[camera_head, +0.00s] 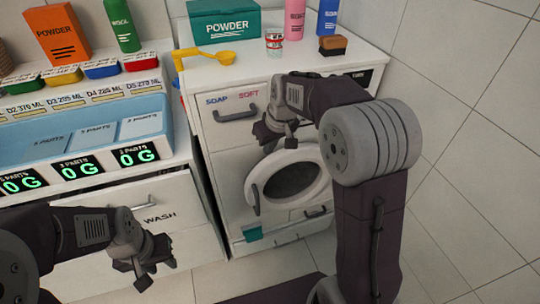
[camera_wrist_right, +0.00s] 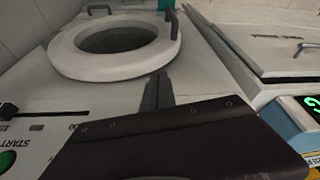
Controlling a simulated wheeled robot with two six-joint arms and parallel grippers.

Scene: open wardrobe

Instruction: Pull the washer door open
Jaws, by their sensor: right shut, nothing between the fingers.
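The washer (camera_head: 225,135) has a round white door (camera_head: 285,206) with a dark window on its front. A grey curved handle (camera_head: 254,199) is on the door's left side. I see no clear gap between door and washer. In the right wrist view the door (camera_wrist_right: 100,66) is at upper left, with its handle (camera_wrist_right: 173,24) at the ring's right edge. My right gripper (camera_head: 268,138) is shut and empty, above the door and below the drawer labels. Its fingers (camera_wrist_right: 157,92) point towards the door, apart from the handle. My left gripper (camera_head: 147,272) hangs at lower left, away from the washer; its jaw opening is unclear.
A soap drawer with a grey handle (camera_head: 235,114) is above the door. A powder box (camera_head: 222,24), yellow scoop (camera_head: 208,57), can (camera_head: 274,44) and brush (camera_head: 333,45) stand on top. A white cabinet with a WASH drawer (camera_head: 178,192) is left; a tiled wall is right.

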